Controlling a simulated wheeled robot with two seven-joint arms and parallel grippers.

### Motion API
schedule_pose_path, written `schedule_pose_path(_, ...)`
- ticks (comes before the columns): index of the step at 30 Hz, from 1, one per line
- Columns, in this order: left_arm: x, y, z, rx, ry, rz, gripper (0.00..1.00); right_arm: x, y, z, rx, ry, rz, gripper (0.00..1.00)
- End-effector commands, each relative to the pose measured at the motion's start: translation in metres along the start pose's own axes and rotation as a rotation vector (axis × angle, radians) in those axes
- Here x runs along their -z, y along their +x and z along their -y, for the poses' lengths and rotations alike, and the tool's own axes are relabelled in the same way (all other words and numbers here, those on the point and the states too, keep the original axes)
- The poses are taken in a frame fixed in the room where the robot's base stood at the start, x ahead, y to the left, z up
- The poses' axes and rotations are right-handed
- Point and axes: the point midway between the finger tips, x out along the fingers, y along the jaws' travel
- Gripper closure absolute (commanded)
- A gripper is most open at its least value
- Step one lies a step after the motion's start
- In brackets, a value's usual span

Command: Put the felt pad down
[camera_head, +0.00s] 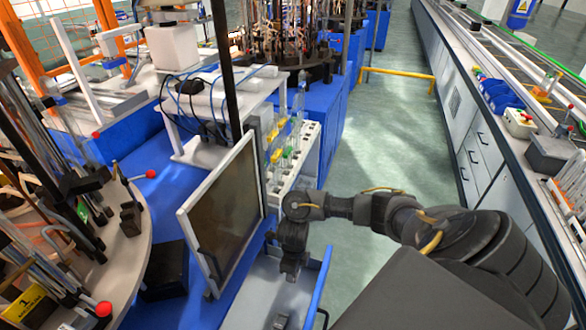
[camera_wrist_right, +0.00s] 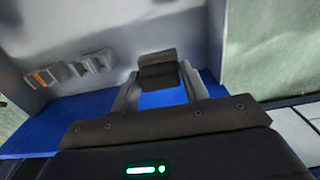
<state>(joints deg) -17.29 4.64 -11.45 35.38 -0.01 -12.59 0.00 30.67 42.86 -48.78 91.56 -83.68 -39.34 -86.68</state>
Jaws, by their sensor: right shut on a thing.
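The felt pad (camera_wrist_right: 157,62) looks like a small dark grey block in the right wrist view. It sits between the fingertips of my right gripper (camera_wrist_right: 158,82), which is shut on it. In the head view my right gripper (camera_head: 291,268) points down over a light grey tray (camera_head: 243,290) with a blue edge. The pad cannot be made out there, and whether it touches the surface below cannot be told. My left gripper is not in view.
A framed dark panel (camera_head: 224,215) stands upright left of my right gripper. Small grey and orange pieces (camera_wrist_right: 70,70) lie at the left in the wrist view. A round table with racks (camera_head: 125,255) is at far left. The green aisle floor (camera_head: 385,130) is clear.

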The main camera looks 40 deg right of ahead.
Motion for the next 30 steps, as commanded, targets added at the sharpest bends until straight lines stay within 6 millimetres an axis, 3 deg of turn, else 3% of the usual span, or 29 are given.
schedule_pose_path(9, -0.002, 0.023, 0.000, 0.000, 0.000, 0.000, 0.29, 0.001, 0.045, -0.001, -0.003, 0.004, 0.000, 0.73)
schedule_pose_path(17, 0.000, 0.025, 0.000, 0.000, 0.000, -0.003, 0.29, 0.001, 0.053, 0.000, -0.001, 0.003, 0.000, 0.73)
schedule_pose_path(24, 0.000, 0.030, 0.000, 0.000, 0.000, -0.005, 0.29, 0.001, 0.089, -0.001, -0.002, 0.005, -0.001, 0.73)
schedule_pose_path(30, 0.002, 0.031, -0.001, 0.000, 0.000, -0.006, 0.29, 0.001, 0.097, 0.000, 0.000, 0.002, 0.002, 0.73)
